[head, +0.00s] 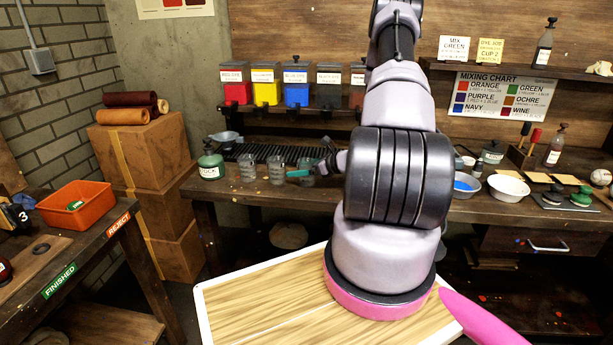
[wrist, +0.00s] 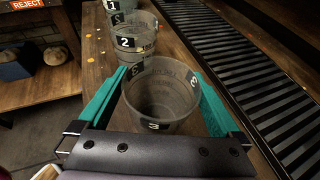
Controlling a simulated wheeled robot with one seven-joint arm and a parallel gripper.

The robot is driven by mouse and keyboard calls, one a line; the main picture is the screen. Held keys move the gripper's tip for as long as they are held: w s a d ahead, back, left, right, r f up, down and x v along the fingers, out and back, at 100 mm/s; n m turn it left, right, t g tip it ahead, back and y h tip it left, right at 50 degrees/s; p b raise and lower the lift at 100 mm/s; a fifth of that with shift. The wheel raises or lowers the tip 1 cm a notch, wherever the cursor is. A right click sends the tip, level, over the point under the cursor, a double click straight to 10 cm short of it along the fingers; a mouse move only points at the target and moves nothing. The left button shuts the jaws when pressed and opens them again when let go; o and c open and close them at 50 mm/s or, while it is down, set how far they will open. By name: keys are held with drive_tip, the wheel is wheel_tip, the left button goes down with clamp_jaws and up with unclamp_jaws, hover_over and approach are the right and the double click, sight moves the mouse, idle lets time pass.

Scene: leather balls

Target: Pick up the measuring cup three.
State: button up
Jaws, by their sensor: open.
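Measuring cup three (wrist: 160,98) is a clear grey cup with a black "3" label, standing upright on the wooden bench. It fills the middle of the wrist view. In the head view, the cup (head: 307,178) is partly covered by my gripper (head: 309,171). My gripper (wrist: 159,74) is open, with one teal finger on each side of the cup. I cannot tell whether either finger touches it. Cup two (wrist: 135,38) and cup one (wrist: 117,6) stand in a row beyond it, and they also show in the head view, cup two (head: 277,171) and cup one (head: 247,168).
A dark ribbed strip (wrist: 235,65) runs along the bench right beside the cups. Colored bins (head: 266,85) sit on the shelf behind.

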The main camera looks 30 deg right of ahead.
drive_tip(key=shift+w+a+f, duration=0.15)
drive_tip(key=shift+w+a, duration=0.05)
drive_tip(key=shift+w, duration=0.15)
drive_tip(key=c, duration=1.3)
